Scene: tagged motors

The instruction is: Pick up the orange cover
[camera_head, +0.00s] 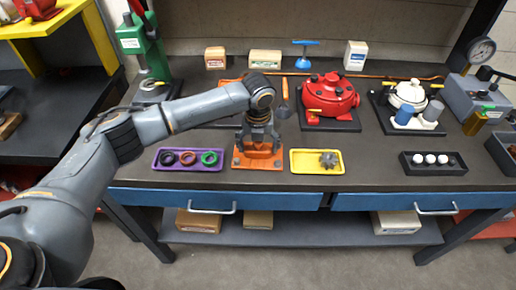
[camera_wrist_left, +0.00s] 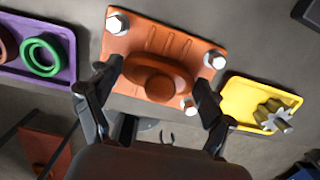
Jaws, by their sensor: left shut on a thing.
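The orange cover (camera_head: 242,161) is a flat plate with silver bolts at its corners and a raised boss, near the bench's front edge. My left gripper (camera_head: 259,138) reaches down over it and is shut on it. In the left wrist view the orange cover (camera_wrist_left: 160,37) fills the upper middle, and the fingers of my left gripper (camera_wrist_left: 158,78) lie on either side of its boss. Whether the plate is clear of the bench cannot be told. My right gripper is not in view.
A purple tray (camera_head: 161,165) with rings is left of the cover. A yellow tray (camera_head: 302,168) with a grey gear (camera_head: 329,159) is close on its right. Behind stand a red housing (camera_head: 330,92) and a white one (camera_head: 408,95). A black tray (camera_head: 420,169) is farther right.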

